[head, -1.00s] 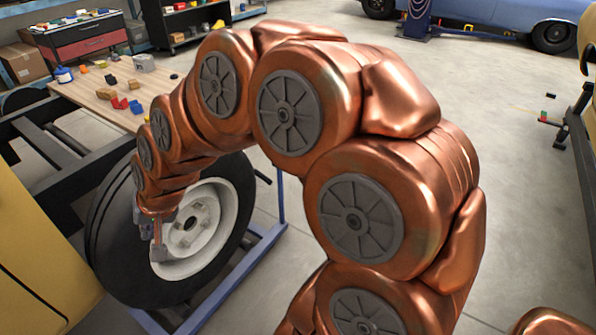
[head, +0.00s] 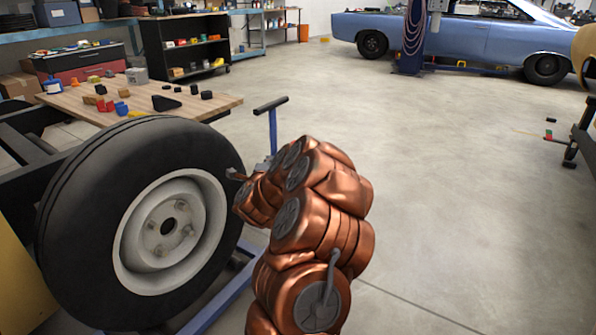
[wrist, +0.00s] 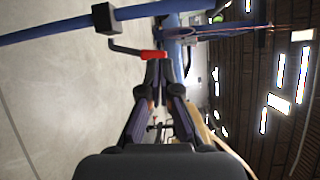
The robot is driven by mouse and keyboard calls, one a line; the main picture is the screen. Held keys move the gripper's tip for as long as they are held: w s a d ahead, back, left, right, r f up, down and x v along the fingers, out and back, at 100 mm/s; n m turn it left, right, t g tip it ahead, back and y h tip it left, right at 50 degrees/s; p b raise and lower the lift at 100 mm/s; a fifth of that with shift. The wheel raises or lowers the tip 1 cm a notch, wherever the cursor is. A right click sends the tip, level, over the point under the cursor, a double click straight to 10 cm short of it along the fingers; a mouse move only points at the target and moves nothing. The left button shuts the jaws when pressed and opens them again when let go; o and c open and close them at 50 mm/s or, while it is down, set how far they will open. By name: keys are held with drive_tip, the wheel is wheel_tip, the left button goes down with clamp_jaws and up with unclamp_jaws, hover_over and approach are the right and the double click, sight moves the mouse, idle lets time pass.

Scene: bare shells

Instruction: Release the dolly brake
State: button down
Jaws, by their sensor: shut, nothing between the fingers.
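The blue wheel dolly (head: 222,297) carries a large black tire with a white rim (head: 122,255). Its blue post (head: 273,135) rises to a black crossbar handle. In the wrist view, which is turned sideways, a blue tube (wrist: 50,33) with a black collar (wrist: 104,18) bears a dark bent lever with a red grip (wrist: 152,54). My gripper (wrist: 160,66) is shut and empty, its fingertips close to the red grip; contact cannot be told. In the head view my gripper (head: 236,174) is between the tire and the post. The lever does not show there.
A wooden table (head: 70,99) with small colored blocks stands behind the tire. A black shelf cart (head: 184,48) and a blue car (head: 465,43) are farther back.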

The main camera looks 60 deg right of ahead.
drive_tip(key=s+d+f+m+g+h+b, duration=0.2)
drive_tip(key=s+d+f+m+g+h, duration=0.1)
drive_tip(key=s+d+f+m+g, duration=0.25)
drive_tip(key=w+d+r+n+t+b, duration=0.1)
drive_tip(key=w+d+b, duration=0.3)
drive_tip(key=d, duration=0.5)
drive_tip(key=shift+w+d+r+n+t, duration=0.35)
drive_tip(key=shift+w+d+r+t, duration=0.1)
drive_tip(key=shift+w+r, duration=0.15)
